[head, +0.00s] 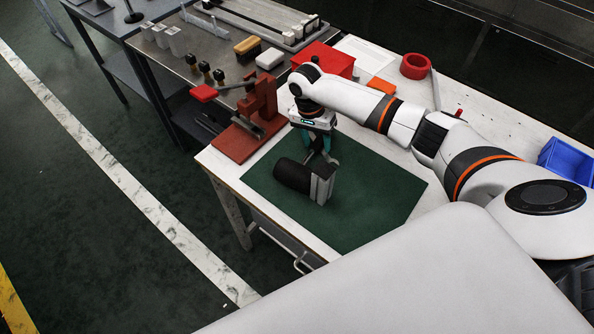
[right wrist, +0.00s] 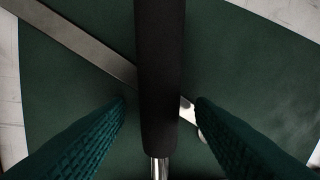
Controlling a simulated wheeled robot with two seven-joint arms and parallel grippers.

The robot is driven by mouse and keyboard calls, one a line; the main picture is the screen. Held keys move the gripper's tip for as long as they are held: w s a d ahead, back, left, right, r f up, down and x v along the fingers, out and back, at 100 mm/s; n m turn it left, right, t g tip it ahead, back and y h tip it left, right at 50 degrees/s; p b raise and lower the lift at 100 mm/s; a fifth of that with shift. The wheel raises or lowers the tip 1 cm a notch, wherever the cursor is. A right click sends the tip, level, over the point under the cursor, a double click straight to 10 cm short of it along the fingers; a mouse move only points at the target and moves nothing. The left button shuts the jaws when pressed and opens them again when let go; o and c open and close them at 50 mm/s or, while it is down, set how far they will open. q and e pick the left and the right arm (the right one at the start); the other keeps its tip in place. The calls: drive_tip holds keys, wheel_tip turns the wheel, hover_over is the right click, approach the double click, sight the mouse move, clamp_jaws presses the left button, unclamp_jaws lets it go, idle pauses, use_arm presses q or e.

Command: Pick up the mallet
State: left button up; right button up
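In the right wrist view a black cylindrical grip (right wrist: 160,70), which I take for the mallet's handle, runs down the middle, with a bright metal shaft at its lower end. My right gripper (right wrist: 161,103) is open, one teal finger on each side of the grip, with gaps between. In the head view my right gripper (head: 322,158) reaches down over the green mat (head: 375,195). Just in front of it are a thick dark cylinder (head: 290,175) and a grey block (head: 321,186); how they join the grip is unclear. My left gripper is not in view.
A flat metal strip (right wrist: 85,45) lies diagonally behind the grip. A red press (head: 255,115) stands left of the mat, and a red box (head: 322,60) behind my arm. A red tape roll (head: 415,66) and a blue bin (head: 568,160) are farther right. The mat's right part is clear.

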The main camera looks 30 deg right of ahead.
clamp_jaws()
drive_tip(key=shift+r, duration=0.1)
wheel_tip(320, 180, up, 12)
wheel_tip(320, 180, up, 6)
drive_tip(key=p, duration=0.2)
hover_over(316, 141)
idle(0.4)
